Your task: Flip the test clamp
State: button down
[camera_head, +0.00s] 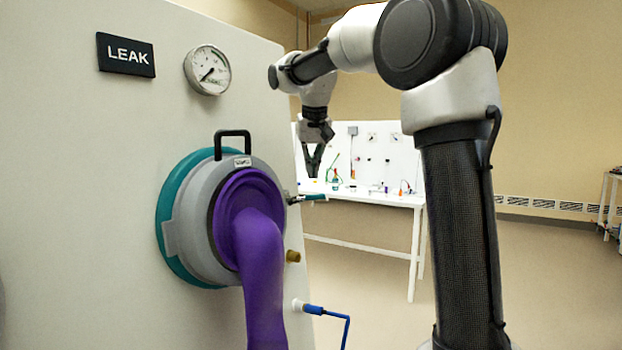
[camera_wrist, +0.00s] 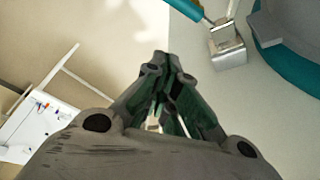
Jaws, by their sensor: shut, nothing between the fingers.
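The test clamp (camera_head: 296,199) is a small metal piece at the right side of the round port, with a teal handle that sticks out to the right, roughly level. In the wrist view the clamp's metal block (camera_wrist: 228,48) is at the upper right, and its blue-teal handle runs out of the top edge. My gripper (camera_head: 313,174) points down just above the handle in the head view and is apart from it. In the wrist view my gripper (camera_wrist: 163,62) has its fingertips together and empty, left of the clamp.
The grey port ring (camera_head: 190,222) with a teal rim (camera_head: 168,215) and a purple glove (camera_head: 262,265) stands out from the white panel (camera_head: 95,180). A gauge (camera_head: 207,70) and LEAK sign (camera_head: 126,55) are above. A brass fitting (camera_head: 292,256) and blue hose plug (camera_head: 314,310) sit below.

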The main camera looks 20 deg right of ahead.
aim_at(311, 197)
jog(key=c, duration=2.2)
grip_release()
jog(key=v, duration=0.8)
jog(key=shift+s+a+f, duration=0.1)
jog(key=shift+a+f, duration=0.05)
jog(key=shift+a, duration=0.25)
jog(key=o, duration=0.4)
jog(key=shift+d+f, duration=0.2)
jog(key=shift+f, duration=0.1)
jog(key=o, duration=0.3)
jog(key=f+n, duration=0.1)
jog(key=n, duration=0.2)
jog(key=s+f+n+g, duration=0.1)
jog(key=n, duration=0.1)
jog(key=s+f+n+g, duration=0.1)
jog(key=n, duration=0.2)
jog(key=shift+a+f+n, duration=0.1)
jog(key=shift+f+n, duration=0.2)
jog(key=shift+o, duration=0.2)
notch_tip(311, 197, down, 8)
jog(key=n, duration=0.6)
jog(key=shift+f+n+g, duration=0.2)
jog(key=shift+n+g, duration=0.1)
jog(key=shift+s, duration=0.1)
grip_shut()
